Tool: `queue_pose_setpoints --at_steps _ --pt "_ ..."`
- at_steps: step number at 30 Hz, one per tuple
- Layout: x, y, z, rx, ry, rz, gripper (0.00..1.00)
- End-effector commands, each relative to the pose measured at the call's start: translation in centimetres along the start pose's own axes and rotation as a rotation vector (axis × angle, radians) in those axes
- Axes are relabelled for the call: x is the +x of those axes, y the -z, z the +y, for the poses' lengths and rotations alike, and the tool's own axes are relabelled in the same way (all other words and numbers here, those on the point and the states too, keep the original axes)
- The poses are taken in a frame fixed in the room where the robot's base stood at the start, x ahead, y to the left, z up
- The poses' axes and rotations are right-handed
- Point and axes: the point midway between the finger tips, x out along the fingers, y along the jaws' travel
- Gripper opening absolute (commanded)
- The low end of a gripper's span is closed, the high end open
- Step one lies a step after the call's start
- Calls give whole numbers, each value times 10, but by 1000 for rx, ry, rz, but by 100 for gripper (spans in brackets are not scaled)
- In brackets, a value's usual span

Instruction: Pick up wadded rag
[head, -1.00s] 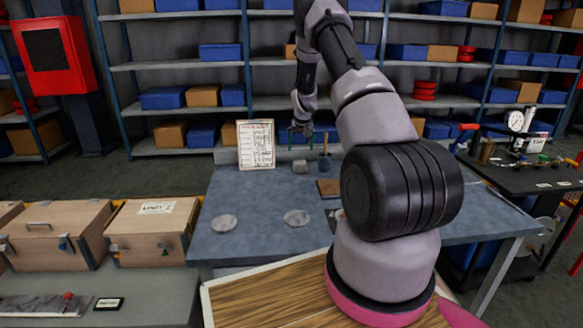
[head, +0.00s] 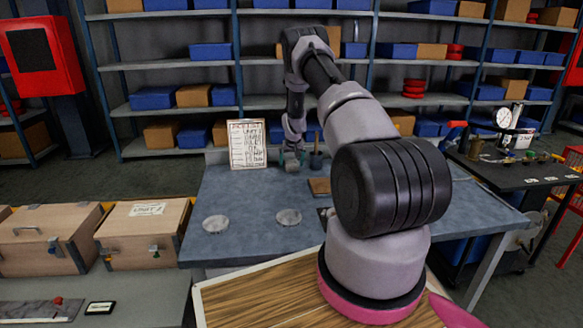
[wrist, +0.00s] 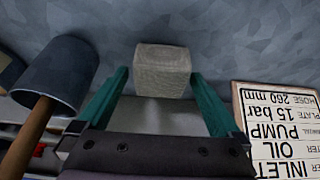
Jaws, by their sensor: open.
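The wadded rag is probably the small pale grey-beige, block-shaped bundle (wrist: 161,70) with a woven look in the wrist view. In the head view the bundle (head: 292,168) lies near the back of the blue-grey workbench (head: 250,200). My gripper (wrist: 159,76) is open, its teal fingers on either side of the bundle's near part with gaps showing. In the head view my gripper (head: 292,157) is right at the bundle, just above or around it. I cannot tell how far the fingers reach down, or whether they touch it.
A dark cup with a wooden handle (wrist: 65,78) stands close left of my gripper in the wrist view. A lettered board (wrist: 275,125) is close on the right. Two pale discs (head: 215,224) and a brown block (head: 319,187) lie on the bench, whose front is otherwise clear.

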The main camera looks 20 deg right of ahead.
Motion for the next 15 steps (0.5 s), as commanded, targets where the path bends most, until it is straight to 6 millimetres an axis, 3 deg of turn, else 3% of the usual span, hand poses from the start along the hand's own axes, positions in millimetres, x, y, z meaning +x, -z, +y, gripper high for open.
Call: queue_pose_setpoints --at_steps 2,8,9,15 --pt "0 0 0 0 0 0 100" --pt "0 0 0 0 0 0 27" --pt "0 0 0 0 0 0 21" --pt "-1 0 0 0 0 0 21"
